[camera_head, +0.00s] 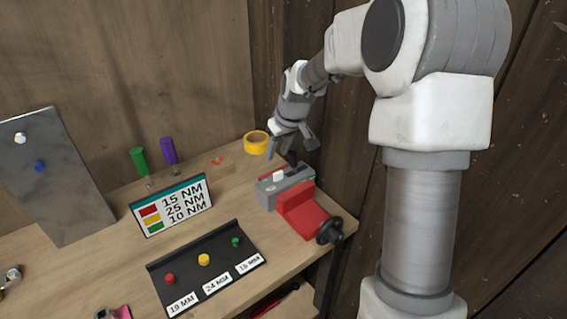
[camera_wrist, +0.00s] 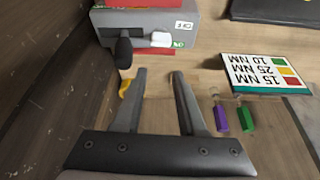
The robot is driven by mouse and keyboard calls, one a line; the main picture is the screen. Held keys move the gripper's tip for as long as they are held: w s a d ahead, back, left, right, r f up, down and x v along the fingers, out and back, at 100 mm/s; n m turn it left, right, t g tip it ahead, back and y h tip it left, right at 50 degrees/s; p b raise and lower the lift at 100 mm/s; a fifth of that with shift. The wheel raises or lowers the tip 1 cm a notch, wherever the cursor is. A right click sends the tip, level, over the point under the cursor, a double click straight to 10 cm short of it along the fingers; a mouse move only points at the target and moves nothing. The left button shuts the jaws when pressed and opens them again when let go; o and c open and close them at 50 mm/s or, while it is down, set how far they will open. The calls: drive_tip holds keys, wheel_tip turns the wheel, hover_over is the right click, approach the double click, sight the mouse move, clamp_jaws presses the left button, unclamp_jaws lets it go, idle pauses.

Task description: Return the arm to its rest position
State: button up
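My gripper (camera_head: 292,146) hangs at the end of my arm over the right end of the workbench, just behind a grey box with a red body. In the wrist view my gripper (camera_wrist: 158,75) has its two fingers well apart with nothing between them. The grey box (camera_wrist: 185,28) lies ahead of the fingertips in the wrist view. It carries a dark lever (camera_wrist: 123,52) and a white switch (camera_wrist: 161,39). My arm reaches from the right side of the head view, bent downward at the wrist.
The red part of the box (camera_head: 303,211) has a black knob (camera_head: 329,231). A yellow tape roll (camera_head: 256,142), a torque sign (camera_head: 171,206), green (camera_head: 139,160) and purple (camera_head: 169,150) screwdrivers, a black tray (camera_head: 158,275) and a metal plate (camera_head: 58,178) occupy the bench. Wooden walls stand close behind and right.

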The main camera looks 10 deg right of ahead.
drive_tip(key=shift+f, duration=0.1)
drive_tip(key=s+r+h, duration=0.1)
drive_tip(key=s+r, duration=0.6)
drive_tip(key=s, duration=0.1)
drive_tip(key=s+r+m, duration=0.1)
drive_tip(key=s+r, duration=0.1)
drive_tip(key=s, duration=1)
drive_tip(key=s+a+r+m+t, duration=0.1)
drive_tip(key=s+r+m, duration=0.1)
drive_tip(key=s, duration=1)
drive_tip(key=shift+r+m, duration=0.3)
drive_tip(key=shift+r, duration=0.05)
drive_tip(key=shift+o, duration=0.2)
